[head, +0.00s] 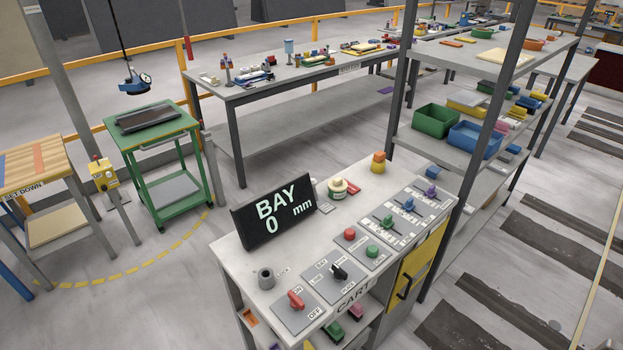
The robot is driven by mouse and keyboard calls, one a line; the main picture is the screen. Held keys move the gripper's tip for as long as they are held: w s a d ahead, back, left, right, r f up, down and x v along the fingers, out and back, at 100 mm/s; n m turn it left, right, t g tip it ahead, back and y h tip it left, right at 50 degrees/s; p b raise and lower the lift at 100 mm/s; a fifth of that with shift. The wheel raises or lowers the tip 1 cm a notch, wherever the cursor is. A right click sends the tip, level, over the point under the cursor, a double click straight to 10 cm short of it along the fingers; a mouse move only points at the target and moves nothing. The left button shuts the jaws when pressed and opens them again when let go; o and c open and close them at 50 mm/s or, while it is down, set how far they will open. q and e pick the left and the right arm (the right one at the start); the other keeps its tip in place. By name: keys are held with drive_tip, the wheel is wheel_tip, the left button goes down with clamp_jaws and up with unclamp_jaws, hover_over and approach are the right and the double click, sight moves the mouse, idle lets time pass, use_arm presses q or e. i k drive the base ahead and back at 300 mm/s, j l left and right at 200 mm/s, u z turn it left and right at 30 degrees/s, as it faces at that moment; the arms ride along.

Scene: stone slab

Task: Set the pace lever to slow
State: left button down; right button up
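A control desk (238,255) marked CART stands at the lower middle of the head view. A red lever (295,299) sits on a plate lettered ON and OFF. Behind it to the right is a black handle (338,272) on a plate with small lettering. Farther right are sliders with a green knob (388,220), a blue knob (409,205) and a purple knob (431,190). The small labels are too fine to read, so I cannot tell which control is the pace lever. Neither of my grippers is in view.
A black display (275,211) reads BAY 0 mm. A red button (350,233) and a green button (372,251) sit between handle and sliders.

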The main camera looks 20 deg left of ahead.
sight(313, 182)
drive_tip(key=j+z, duration=0.45)
drive_tip(key=j, duration=0.6)
drive_tip(key=j+z, duration=0.25)
drive_tip(key=j, duration=0.25)
drive_tip(key=j+z, duration=0.2)
drive_tip(key=j, duration=0.35)
drive_tip(key=j+z, duration=0.25)
drive_tip(key=j, duration=0.3)
drive_tip(key=j+z, duration=0.2)
drive_tip(key=j, duration=0.3)
drive_tip(key=k+j+z, duration=0.25)
drive_tip(key=j, duration=0.25)
drive_tip(key=j+z, duration=0.2)
drive_tip(key=j, duration=0.25)
drive_tip(key=j+z, duration=0.15)
drive_tip(key=j, duration=0.2)
drive_tip(key=k+j+z, duration=0.2)
drive_tip(key=j+z, duration=0.15)
drive_tip(key=j, duration=0.3)
drive_tip(key=j+z, duration=0.25)
drive_tip(key=j, duration=0.15)
